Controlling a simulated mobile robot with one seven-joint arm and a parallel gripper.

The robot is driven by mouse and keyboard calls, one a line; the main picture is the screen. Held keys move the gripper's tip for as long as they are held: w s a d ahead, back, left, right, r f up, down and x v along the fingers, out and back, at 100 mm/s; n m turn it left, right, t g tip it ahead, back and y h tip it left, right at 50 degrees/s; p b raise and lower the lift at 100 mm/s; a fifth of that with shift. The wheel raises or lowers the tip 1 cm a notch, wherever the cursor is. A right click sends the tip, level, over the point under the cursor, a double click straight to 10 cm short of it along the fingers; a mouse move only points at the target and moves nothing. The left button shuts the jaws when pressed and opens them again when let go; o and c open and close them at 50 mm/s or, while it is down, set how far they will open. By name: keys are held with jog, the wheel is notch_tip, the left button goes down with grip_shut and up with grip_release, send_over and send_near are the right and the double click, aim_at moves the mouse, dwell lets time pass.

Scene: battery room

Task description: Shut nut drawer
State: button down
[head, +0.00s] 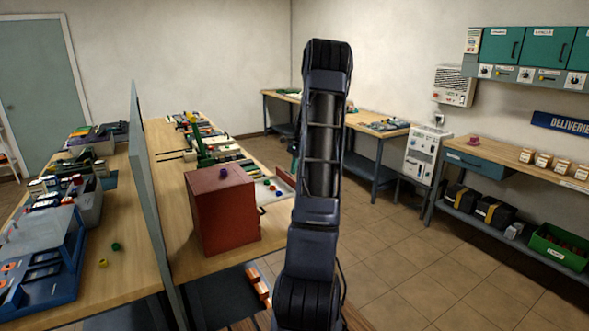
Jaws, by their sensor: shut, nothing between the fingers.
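A reddish-brown box (224,212) stands on the wooden bench left of my arm, with a small purple knob-like piece on top. Just behind and right of it, a shallow pale tray or open drawer (286,188) shows at the bench's right edge, with small blue and red pieces in it. A small dark handle-like mark is on its near side. The box hides its left part, so I cannot tell what it slides into. No label names it as the nut drawer. My raised arm fills the middle of the view. My gripper is hidden behind it.
A grey upright panel (150,210) divides the bench from a cluttered left table (125,260). A right-hand bench has a blue drawer front (474,166), which looks closed, and a green crate (560,245) below. The tiled floor (410,255) between is clear.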

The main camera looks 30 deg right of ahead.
jog(key=shift+a, duration=0.1)
jog(key=a, duration=1.8)
jog(key=shift+a, duration=0.25)
jog(key=d, duration=0.2)
jog(key=d+r, duration=0.1)
jog(key=d, duration=0.1)
jog(key=shift+d+r, duration=0.1)
jog(key=shift+d, duration=0.1)
jog(key=v, duration=0.9)
jog(key=shift+r, duration=0.45)
